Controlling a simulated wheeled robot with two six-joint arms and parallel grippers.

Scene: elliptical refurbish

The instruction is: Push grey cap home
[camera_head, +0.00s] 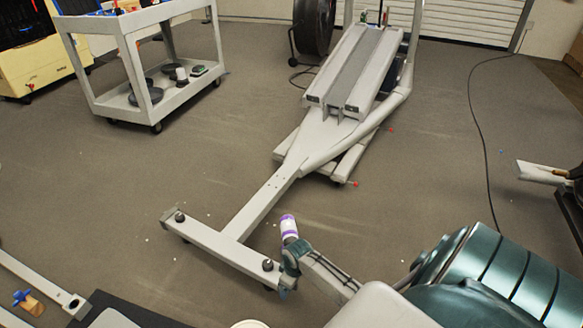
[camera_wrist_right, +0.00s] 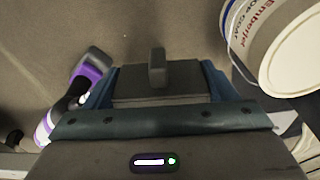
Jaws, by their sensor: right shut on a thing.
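My right gripper (camera_head: 287,280) is at the right end of the pale rear crossbar (camera_head: 225,248) of the elliptical (camera_head: 265,205). In the right wrist view, a dark grey block with a short upright tab, which looks like the grey cap (camera_wrist_right: 160,97), sits between the two teal fingers of the right gripper (camera_wrist_right: 160,88). In the head view the gripper hides the cap and the bar's end, so I cannot tell how far the cap sits in. The opposite bar end (camera_head: 173,213) is dark grey. My left gripper is not in view.
A white and purple cylinder (camera_head: 289,227) shows close beside the gripper. A white bucket (camera_head: 249,324) stands near the bottom edge and shows at right in the wrist view (camera_wrist_right: 285,50). A cart (camera_head: 148,55) stands at the back left. The floor left of the crossbar is mostly clear.

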